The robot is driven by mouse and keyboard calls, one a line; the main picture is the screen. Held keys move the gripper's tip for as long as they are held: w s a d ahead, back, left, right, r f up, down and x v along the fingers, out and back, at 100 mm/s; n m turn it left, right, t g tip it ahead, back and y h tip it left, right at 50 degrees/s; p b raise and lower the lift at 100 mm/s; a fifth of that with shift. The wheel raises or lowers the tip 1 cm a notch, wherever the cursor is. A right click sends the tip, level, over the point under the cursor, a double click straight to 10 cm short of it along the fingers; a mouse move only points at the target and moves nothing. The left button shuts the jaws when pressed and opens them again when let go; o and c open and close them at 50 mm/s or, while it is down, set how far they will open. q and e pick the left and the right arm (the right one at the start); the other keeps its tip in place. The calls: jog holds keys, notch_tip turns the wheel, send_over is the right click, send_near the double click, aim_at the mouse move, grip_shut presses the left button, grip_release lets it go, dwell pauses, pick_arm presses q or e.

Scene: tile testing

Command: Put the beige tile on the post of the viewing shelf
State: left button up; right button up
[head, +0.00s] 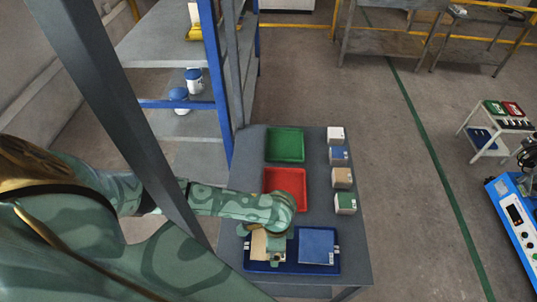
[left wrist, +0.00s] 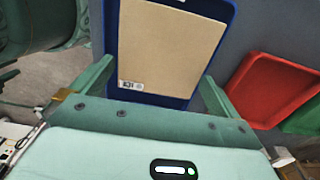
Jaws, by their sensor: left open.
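The beige tile (left wrist: 165,48) lies flat in the left part of a blue tray (head: 290,267) on the grey table. In the head view only part of the beige tile (head: 258,244) shows; my arm and gripper cover the rest. It has a small printed label near its near edge. My left gripper (head: 275,248) is over the tile. In the left wrist view its fingers (left wrist: 155,80) are open, one towards each side of the tile, with no grip on it. I cannot make out a post of the viewing shelf for certain. My right gripper is not in view.
A blue tile (head: 316,246) lies in the tray's right part. A red tray (head: 286,184) and a green tray (head: 285,145) stand behind. Several small boxes (head: 342,178) line the table's right side. A white rack (head: 490,137) with coloured tiles stands far right, across open floor.

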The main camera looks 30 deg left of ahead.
pick_arm(q)
jog(key=c, duration=0.9)
